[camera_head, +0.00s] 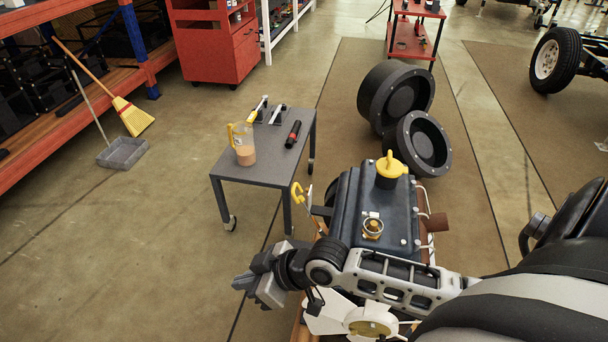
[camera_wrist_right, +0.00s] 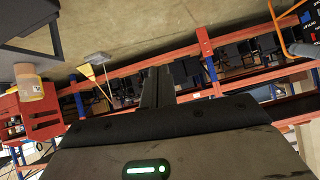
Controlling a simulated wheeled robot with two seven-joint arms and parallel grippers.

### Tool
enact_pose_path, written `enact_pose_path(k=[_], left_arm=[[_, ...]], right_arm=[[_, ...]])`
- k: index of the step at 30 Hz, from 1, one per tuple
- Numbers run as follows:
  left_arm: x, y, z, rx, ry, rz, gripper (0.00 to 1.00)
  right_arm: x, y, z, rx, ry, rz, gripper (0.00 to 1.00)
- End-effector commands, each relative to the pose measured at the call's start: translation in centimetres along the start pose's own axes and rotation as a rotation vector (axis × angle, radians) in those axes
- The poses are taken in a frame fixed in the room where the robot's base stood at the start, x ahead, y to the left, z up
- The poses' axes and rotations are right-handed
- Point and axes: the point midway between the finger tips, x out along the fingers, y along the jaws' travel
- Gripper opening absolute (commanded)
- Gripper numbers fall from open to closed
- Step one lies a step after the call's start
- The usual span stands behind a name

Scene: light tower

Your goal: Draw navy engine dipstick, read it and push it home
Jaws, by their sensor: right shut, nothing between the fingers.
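The navy engine (camera_head: 345,205) stands right of centre in the head view, with a yellow cap (camera_head: 391,165) and a brass-coloured filler ring (camera_head: 373,228) on top. A yellow looped handle, which looks like the dipstick's (camera_head: 297,193), stands at the engine's left side; its lower part is hard to make out. My right gripper (camera_head: 243,283) is shut and empty, left of the engine's near end and apart from the handle. Its closed fingers also show in the right wrist view (camera_wrist_right: 157,88). My left gripper is not in view.
A grey wheeled table (camera_head: 230,168) left of the engine carries a jug (camera_head: 243,143) and a black-and-red tool (camera_head: 293,134). Large black wheels (camera_head: 417,144) stand behind the engine. An orange curved bar (camera_wrist_right: 277,25), unclear in kind, shows in the right wrist view.

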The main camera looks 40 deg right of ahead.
Motion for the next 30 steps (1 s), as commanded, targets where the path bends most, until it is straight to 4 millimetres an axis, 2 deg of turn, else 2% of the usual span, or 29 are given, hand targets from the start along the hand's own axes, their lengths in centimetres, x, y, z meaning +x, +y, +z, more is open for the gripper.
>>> enact_pose_path(k=[1, 4, 6, 9, 12, 15, 19, 23, 30], left_arm=[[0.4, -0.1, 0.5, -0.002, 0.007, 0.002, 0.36], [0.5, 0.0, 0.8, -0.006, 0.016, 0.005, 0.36], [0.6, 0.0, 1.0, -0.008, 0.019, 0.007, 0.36], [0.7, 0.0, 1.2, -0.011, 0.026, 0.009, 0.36], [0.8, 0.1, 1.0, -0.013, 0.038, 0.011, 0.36], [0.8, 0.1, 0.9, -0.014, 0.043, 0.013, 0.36], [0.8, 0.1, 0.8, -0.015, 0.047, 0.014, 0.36], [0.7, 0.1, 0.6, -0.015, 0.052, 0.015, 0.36], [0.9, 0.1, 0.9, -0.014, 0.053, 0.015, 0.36]], right_arm=[[0.3, 3.7, -0.4, -0.063, -0.046, -0.005, 0.00], [-1.2, 9.9, -1.7, -0.115, -0.136, -0.010, 0.00], [-3.4, 14.4, -2.9, -0.123, -0.186, 0.007, 0.00], [-7.3, 19.7, -4.9, -0.106, -0.224, 0.042, 0.00], [-10.9, 23.3, -6.6, -0.074, -0.232, 0.072, 0.00], [-13.6, 25.3, -7.8, -0.048, -0.226, 0.090, 0.00], [-14.5, 26.1, -8.3, -0.031, -0.217, 0.095, 0.00], [-13.1, 26.2, -8.0, -0.028, -0.216, 0.092, 0.00], [-8.1, 26.7, -7.0, -0.029, -0.215, 0.093, 0.00]])
